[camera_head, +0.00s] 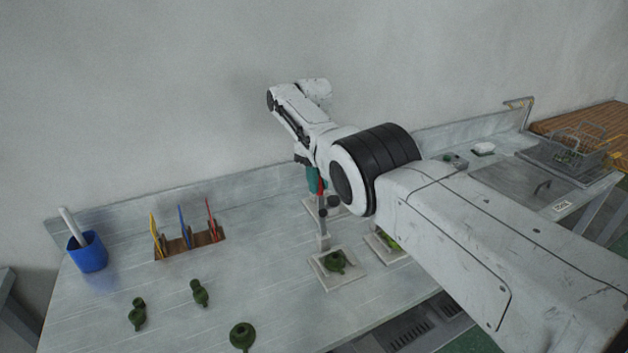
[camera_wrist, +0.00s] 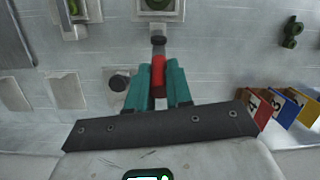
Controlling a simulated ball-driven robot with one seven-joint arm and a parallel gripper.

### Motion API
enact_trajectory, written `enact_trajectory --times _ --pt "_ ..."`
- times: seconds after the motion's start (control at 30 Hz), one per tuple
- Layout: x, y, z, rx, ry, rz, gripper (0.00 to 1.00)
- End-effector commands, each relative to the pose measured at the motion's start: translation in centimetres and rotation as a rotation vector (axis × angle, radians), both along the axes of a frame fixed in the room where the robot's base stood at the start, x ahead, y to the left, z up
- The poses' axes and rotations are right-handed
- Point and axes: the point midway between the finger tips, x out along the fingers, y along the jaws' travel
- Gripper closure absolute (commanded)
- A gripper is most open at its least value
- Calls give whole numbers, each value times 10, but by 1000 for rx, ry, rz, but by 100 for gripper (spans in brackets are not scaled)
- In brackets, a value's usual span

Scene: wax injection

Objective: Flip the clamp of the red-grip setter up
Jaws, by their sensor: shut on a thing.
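The red-grip setter has a pale base plate (camera_head: 325,283) with a dark green wax piece (camera_head: 336,261) on it. Its metal post (camera_head: 323,232) rises behind the piece. The clamp's red grip (camera_head: 320,186) points upward above the post; it also shows in the wrist view (camera_wrist: 158,72). My gripper (camera_wrist: 157,92) has its teal fingers on either side of the red grip and is shut on it. In the head view my arm hides part of the gripper, and the clamp's lower end is hard to make out.
A second setter (camera_head: 375,246) stands to the right, partly behind my arm. A wooden rack (camera_head: 190,246) with coloured tags and a blue cup (camera_head: 88,252) stand at left. Loose green pieces (camera_head: 200,293) lie at the front. The table between rack and setter is clear.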

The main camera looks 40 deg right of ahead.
Motion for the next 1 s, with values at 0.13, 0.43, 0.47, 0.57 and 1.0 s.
enact_trajectory --times 0.13,0.43,0.47,0.57,1.0 --pt "0 0 -3 2 0 0 100" --pt "0 0 -3 1 0 0 70" --pt "0 0 -3 1 0 0 67" --pt "0 0 -2 1 0 0 57" --pt "0 1 5 0 0 1 55"
